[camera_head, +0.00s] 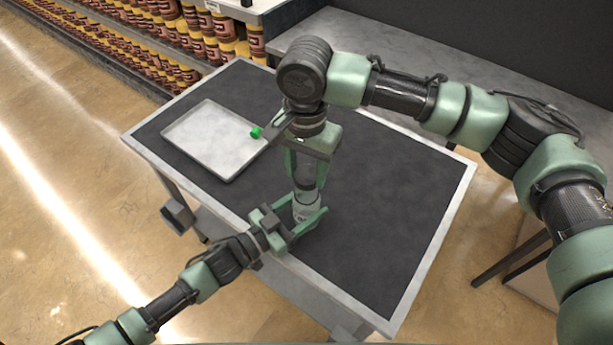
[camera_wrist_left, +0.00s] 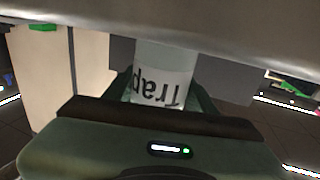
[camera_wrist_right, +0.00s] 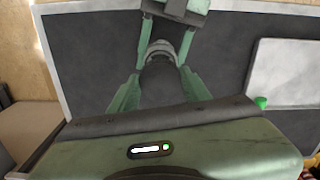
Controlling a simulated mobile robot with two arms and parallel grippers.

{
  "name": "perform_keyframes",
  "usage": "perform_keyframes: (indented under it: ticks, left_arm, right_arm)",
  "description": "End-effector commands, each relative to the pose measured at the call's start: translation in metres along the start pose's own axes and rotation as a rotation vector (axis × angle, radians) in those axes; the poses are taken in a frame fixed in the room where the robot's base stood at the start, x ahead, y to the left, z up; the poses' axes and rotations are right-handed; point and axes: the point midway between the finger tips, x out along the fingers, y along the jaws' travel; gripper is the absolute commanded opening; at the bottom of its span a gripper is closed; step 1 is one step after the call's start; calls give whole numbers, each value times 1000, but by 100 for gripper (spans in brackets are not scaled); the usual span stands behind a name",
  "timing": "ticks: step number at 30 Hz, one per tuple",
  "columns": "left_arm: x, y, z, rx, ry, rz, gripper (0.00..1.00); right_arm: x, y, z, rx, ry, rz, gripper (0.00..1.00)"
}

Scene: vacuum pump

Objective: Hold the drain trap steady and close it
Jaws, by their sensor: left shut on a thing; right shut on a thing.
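The drain trap (camera_head: 304,212) stands upright on the dark table mat near its front edge. It has a clear-to-white body with "Trap" printed on it, seen upside down in the left wrist view (camera_wrist_left: 160,88). My left gripper (camera_head: 300,207) is shut around the lower body from the front left. My right gripper (camera_head: 306,182) points down from above and is shut on the dark upper part of the trap, which shows between its fingers in the right wrist view (camera_wrist_right: 160,74). The fingers hide part of the trap, so I cannot tell whether its top is fully seated.
A grey metal tray (camera_head: 205,140) lies on the table's left side, with a small green piece (camera_head: 256,132) at its right edge. The table's right half (camera_head: 390,225) is clear. Shelves of jars (camera_head: 190,35) stand behind, and a grey counter (camera_head: 350,35) runs along the back.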

Motion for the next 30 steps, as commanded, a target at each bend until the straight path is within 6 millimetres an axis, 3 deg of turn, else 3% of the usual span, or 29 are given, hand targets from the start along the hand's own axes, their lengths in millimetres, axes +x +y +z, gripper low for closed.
perform_keyframes:
  ticks: [4, 20, 30]
  left_arm:
    - [0, 0, 0, 0, -1, 0, 0]
    - [0, 0, 0, 0, -1, 0, 0]
    - [0, 0, 0, 0, -1, 0, 0]
  right_arm:
    - [15, 0, 1, -1, 0, 0, 10]
    - [17, 0, 0, -1, 1, 1, 10]
    - [33, 0, 0, -1, 0, 1, 10]
